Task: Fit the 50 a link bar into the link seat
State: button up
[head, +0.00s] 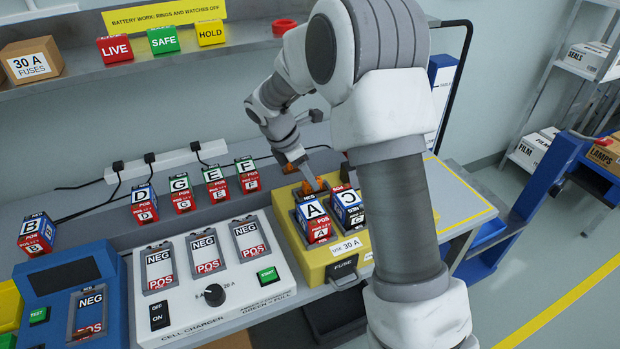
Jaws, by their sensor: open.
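My gripper (314,184) is low at the back of a yellow box (318,272), behind the A and C cells. It is open, and its tips are small in view and partly hidden. Orange parts (306,189) show right at the fingertips; I cannot tell whether they are a link bar, the link seat or part of the box. Cell A (312,220) and cell C (347,208) stand upright in the yellow box. Its front label (346,247) reads "USE 30 A", above a dark fuse drawer (343,272). No 50 A marking is readable.
A white cell charger (215,296) with three empty-looking bays stands left of the yellow box. A blue tester (70,300) is farther left. Cells B (37,235), D (144,204) and several others stand behind. My arm hides the area right of the box.

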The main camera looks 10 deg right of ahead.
jog(key=w+p+v, duration=0.1)
jog(key=v, duration=0.9)
jog(key=s+d+r+m+t, duration=0.1)
jog(key=s+d+r+m, duration=0.1)
jog(key=s+r+m, duration=0.45)
jog(key=s+d+r+m+t+y, duration=0.1)
jog(key=s+r+m+t+y, duration=0.1)
jog(key=s+m, duration=0.5)
jog(key=s+d+r+m+t+y, duration=0.1)
jog(key=s+m, duration=0.5)
jog(key=s, duration=1)
jog(key=shift+d+r+m+t+y, duration=0.15)
jog(key=shift+r+m+t+y, duration=0.25)
jog(key=shift+y, duration=0.3)
